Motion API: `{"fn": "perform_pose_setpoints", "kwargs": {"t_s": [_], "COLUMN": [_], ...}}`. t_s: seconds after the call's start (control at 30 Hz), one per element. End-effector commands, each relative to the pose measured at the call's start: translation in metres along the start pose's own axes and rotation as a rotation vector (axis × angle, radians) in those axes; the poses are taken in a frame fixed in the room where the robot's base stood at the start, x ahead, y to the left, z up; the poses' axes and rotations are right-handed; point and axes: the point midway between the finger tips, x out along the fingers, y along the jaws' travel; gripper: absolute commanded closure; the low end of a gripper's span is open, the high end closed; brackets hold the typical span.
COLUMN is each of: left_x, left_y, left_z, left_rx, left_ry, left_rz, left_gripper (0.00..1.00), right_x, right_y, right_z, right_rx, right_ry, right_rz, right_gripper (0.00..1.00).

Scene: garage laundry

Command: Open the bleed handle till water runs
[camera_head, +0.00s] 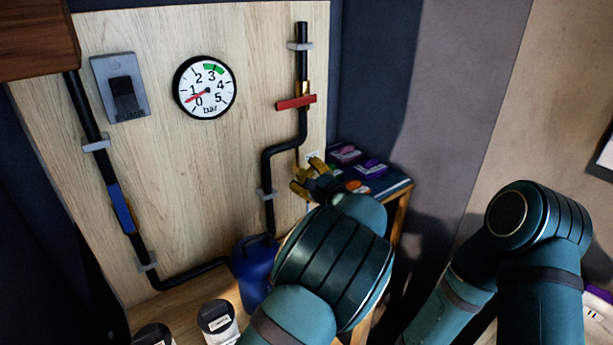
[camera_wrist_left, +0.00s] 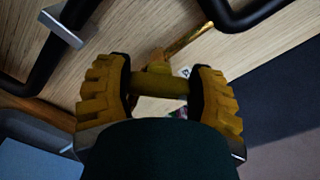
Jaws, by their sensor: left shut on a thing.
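My left gripper (camera_head: 312,178) is at the wooden panel's lower right, beside the black pipe. In the left wrist view its yellow fingers (camera_wrist_left: 160,90) are shut on a short yellow crossbar (camera_wrist_left: 160,84), apparently the bleed handle. A brass stem (camera_wrist_left: 190,42) extends from behind the crossbar to the upper right. In the head view the gripper mostly hides the handle. No running water shows. The gauge (camera_head: 205,87) has its red needle low, between 0 and 1 bar. My right gripper is out of view; only arm links show at the right.
A red valve handle (camera_head: 296,102) lies across the right pipe; a blue handle (camera_head: 122,208) lies along the left pipe. A pump switch (camera_head: 121,90) is upper left. A blue container (camera_head: 252,275) and white jars (camera_head: 218,325) stand below. Coloured packets (camera_head: 370,168) lie on the shelf behind.

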Motion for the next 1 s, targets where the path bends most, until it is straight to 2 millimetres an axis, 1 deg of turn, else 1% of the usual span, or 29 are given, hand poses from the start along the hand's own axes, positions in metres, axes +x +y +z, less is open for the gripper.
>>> {"fn": "perform_pose_setpoints", "kwargs": {"t_s": [0.23,0.5,0.53,0.57,0.6,0.63,0.9,1.0], "left_x": [-0.0005,-0.0006,-0.0006,-0.0006,-0.0006,-0.0006,-0.0006,-0.0043], "left_y": [0.0006,0.0007,0.0006,0.0007,0.0007,0.0007,0.0005,0.0003], "left_z": [-0.0003,-0.0004,-0.0005,-0.0005,-0.0005,-0.0004,-0.0003,-0.0004], "left_rx": [-0.11,-0.118,-0.118,-0.118,-0.118,-0.118,-0.117,-0.117], "left_ry": [0.0,0.001,0.001,0.001,0.001,0.001,0.0,0.001], "left_rz": [0.0,0.0,0.0,0.0,0.0,0.0,0.0,0.0], "left_gripper": [0.77,0.77,0.35,0.25,0.11,0.08,0.08,0.08], "right_x": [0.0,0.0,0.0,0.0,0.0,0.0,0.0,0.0], "right_y": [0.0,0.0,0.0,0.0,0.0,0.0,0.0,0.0], "right_z": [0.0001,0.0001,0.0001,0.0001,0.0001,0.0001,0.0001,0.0], "right_rx": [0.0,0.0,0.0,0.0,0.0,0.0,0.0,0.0], "right_ry": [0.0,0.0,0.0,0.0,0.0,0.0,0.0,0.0], "right_rz": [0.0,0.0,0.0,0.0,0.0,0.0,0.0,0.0], "right_gripper": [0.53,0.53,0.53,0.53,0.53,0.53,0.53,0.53]}}
